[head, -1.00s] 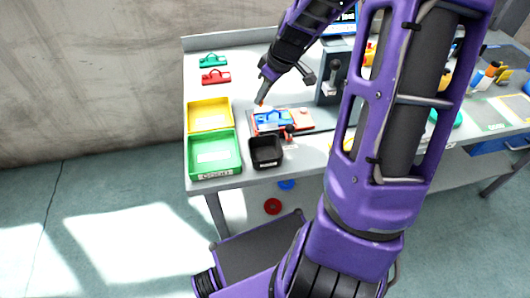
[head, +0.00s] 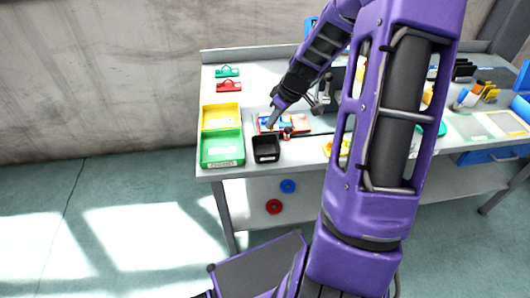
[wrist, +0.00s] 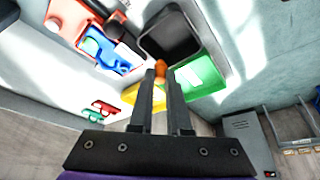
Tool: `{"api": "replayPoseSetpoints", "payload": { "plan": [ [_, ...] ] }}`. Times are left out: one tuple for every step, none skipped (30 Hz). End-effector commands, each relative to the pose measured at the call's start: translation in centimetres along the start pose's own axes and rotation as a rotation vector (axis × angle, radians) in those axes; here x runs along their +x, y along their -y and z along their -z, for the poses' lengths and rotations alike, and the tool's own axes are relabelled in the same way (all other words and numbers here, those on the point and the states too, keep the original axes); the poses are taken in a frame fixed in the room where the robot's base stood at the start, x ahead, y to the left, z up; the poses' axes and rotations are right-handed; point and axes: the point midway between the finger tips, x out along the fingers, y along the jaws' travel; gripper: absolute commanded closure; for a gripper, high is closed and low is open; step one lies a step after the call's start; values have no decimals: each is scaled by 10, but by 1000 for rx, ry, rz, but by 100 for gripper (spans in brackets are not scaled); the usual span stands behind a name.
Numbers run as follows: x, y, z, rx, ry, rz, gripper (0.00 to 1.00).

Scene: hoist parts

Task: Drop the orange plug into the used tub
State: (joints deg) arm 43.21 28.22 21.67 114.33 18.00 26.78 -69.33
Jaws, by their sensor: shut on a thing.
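My gripper (wrist: 160,75) is shut on the orange plug (wrist: 160,66), which shows between the fingertips in the wrist view. The black tub (head: 266,158) stands at the table's front edge, right of the green tray. It also shows in the wrist view as a dark open tub (wrist: 201,42), just beyond the plug. In the head view my gripper (head: 271,123) is over the back of the black tub, beside the blue and red parts. The plug is too small to make out there. I cannot read the tub's label.
A green tray (head: 221,163) and a yellow tray (head: 221,106) stand left of the black tub. A red fixture with a blue part (head: 297,123) lies behind it. Green and red handled parts (head: 228,87) lie at the back left.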

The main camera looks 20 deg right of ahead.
Motion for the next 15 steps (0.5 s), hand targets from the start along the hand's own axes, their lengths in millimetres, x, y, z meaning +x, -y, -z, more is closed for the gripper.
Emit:
{"api": "replayPoseSetpoints", "payload": {
  "plan": [
    [1, 0, -1, 1, 0, 0, 100],
    [2, 0, -1, 1, 0, 1, 100],
    [4, 0, -2, 1, 0, 1, 100],
    [6, 0, -3, 1, 1, 1, 100],
    [8, 0, -4, 1, 1, 2, 100],
    [11, 0, -5, 2, 1, 2, 100],
    [14, 0, -6, 2, 1, 2, 100],
    [17, 0, -7, 2, 1, 2, 100],
    [21, 0, -9, 2, 1, 2, 100],
    [24, 0, -10, 2, 1, 2, 100],
    [28, 0, -12, 2, 1, 2, 100],
    [32, 1, -14, 1, 1, 3, 100],
    [37, 1, -15, 1, 1, 3, 100],
    [40, 0, -17, 1, 1, 2, 100],
    [44, 0, -18, 1, 0, 2, 100]
  ]
}}
